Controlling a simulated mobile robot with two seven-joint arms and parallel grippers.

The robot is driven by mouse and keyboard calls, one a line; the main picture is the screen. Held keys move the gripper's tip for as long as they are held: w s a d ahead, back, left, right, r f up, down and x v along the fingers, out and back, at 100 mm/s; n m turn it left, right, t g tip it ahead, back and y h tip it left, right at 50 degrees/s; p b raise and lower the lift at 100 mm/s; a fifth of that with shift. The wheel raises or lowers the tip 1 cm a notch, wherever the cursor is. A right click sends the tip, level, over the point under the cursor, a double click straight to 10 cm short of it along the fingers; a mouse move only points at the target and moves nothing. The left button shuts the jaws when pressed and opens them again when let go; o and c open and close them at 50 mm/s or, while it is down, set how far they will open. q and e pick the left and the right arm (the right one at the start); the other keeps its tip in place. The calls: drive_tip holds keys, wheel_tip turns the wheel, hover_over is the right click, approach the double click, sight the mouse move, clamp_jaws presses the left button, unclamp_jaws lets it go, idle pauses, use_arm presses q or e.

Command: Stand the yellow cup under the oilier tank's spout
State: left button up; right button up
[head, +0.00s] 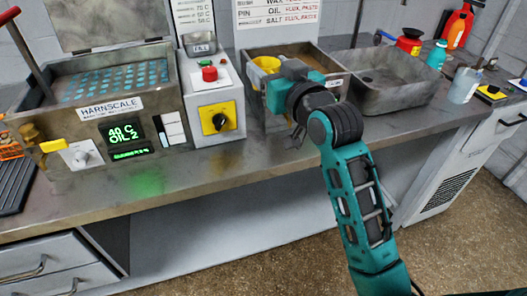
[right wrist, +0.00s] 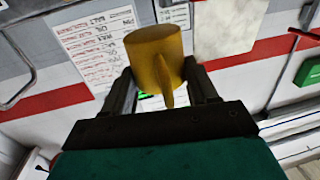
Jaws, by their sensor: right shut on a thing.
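The yellow cup (head: 266,64) is held by my right gripper (head: 281,78) over the right tank (head: 335,84). In the right wrist view the cup (right wrist: 152,48) is between the two fingers (right wrist: 163,92), its handle facing the camera. The left tank (head: 100,102), labelled HARNSCALE, has a display (head: 125,134) reading 40 C and OIL 2. A brass spout (head: 30,132) with a yellow lever is on its left side. My right arm hides most of the right tank's front, including any display or spout there. My left gripper is out of view.
A control box (head: 215,112) with a red button and black knob stands between the tanks. A dark ribbed mat (head: 14,183) lies at the far left. The bench's front strip is clear.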

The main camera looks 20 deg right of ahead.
drive_tip(key=shift+w+a+r, duration=0.15)
drive_tip(key=shift+w+r, duration=0.05)
drive_tip(key=shift+r, duration=0.3)
wheel_tip(320, 180, down, 15)
drive_tip(key=b, duration=0.3)
drive_tip(key=shift+f, duration=2.35)
drive_tip(key=shift+f, duration=0.1)
drive_tip(key=o, duration=1.1)
drive_tip(key=shift+o, duration=0.2)
drive_tip(key=shift+f, duration=0.1)
